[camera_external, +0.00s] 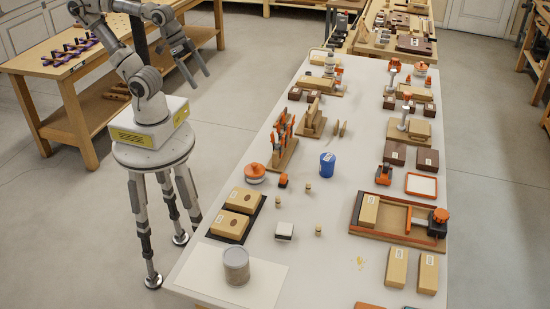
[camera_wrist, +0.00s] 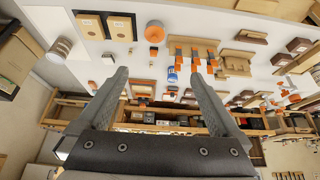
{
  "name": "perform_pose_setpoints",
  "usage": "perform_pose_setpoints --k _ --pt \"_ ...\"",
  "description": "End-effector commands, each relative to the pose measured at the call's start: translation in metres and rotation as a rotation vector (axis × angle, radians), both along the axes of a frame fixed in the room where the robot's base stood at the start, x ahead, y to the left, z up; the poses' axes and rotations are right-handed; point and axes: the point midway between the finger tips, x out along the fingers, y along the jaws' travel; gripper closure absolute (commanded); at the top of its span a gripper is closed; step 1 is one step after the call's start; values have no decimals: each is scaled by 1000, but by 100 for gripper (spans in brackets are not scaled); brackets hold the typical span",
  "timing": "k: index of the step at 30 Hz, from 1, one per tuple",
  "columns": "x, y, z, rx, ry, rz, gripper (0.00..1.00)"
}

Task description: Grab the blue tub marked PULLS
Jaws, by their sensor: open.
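The blue tub (camera_external: 327,164) stands upright on the white bench, near the middle, with a white label on its side; the lettering is too small to read. It also shows in the wrist view (camera_wrist: 172,75), beyond my fingertips and between them. My gripper (camera_external: 195,61) is at the left of the external view, out over the floor beside the bench and well apart from the tub. In the wrist view my gripper (camera_wrist: 158,78) has its two fingers spread wide with nothing between them.
Orange tools in a wooden rack (camera_external: 282,138) stand left of the tub. Small wooden pegs (camera_external: 308,187) and a black-and-white block (camera_external: 284,231) are in front of it. An orange-edged wooden tray (camera_external: 390,236) lies to the right.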

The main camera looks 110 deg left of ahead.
Motion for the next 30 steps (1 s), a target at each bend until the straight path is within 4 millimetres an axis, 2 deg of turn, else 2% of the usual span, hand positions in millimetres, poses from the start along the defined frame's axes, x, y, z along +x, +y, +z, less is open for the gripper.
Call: perform_pose_setpoints --k 5,11,21,30 --pt "5 3 -3 29 18 -21 0" --pt "33 22 -18 202 118 -144 0" --pt "110 54 -55 598 331 -465 0" --pt "191 62 -100 949 507 -783 0"
